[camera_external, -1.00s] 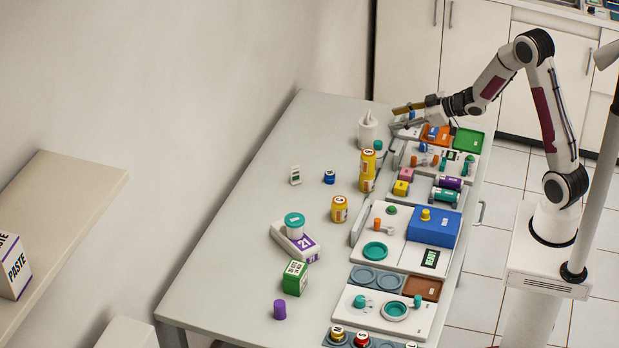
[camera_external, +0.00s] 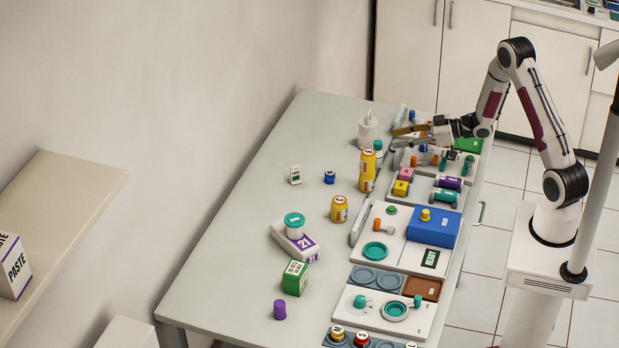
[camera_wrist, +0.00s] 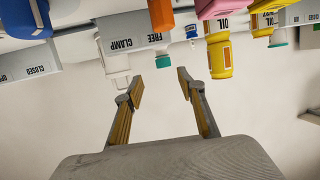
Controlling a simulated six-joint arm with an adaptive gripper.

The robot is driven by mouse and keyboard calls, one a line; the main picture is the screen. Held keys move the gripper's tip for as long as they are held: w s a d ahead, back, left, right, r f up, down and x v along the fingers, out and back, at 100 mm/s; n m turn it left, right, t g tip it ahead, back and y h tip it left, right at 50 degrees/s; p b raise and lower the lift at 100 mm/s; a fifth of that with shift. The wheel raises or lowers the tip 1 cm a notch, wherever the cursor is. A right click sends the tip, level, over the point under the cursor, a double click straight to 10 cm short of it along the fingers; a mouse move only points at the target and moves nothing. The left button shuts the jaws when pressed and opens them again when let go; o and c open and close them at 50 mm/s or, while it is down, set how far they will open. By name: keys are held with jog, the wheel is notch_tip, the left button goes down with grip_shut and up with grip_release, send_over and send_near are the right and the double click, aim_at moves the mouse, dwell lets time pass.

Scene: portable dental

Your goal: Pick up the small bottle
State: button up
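A small white bottle with a teal cap (camera_external: 378,147) stands beside the larger white dispenser (camera_external: 367,130) at the far part of the table. A teal-capped bottle also shows, inverted, in the wrist view (camera_wrist: 165,48). Taller yellow bottles stand nearer, one close by (camera_external: 368,168) and one further along (camera_external: 339,210); which bottle the task means cannot be told for sure. My gripper (camera_external: 397,138) is just right of the teal-capped bottle, above the trays. In the wrist view my gripper (camera_wrist: 160,74) is open, with nothing between its fingers.
Trays with coloured parts line the table's right side, including a blue box (camera_external: 434,228). A small blue jar (camera_external: 329,177) and a green box (camera_external: 295,278) stand on the left. The table's far left is clear.

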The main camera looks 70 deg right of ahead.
aim_at(376, 143)
jog(key=shift+x, duration=1.35)
jog(key=shift+w+a+f, duration=0.3)
jog(key=shift+w+a, duration=0.1)
jog(key=shift+w, duration=0.35)
jog(key=shift+w+a+f, duration=0.3)
jog(key=shift+w+a, duration=0.05)
jog(key=shift+w, duration=0.4)
jog(key=shift+x, duration=0.85)
grip_shut()
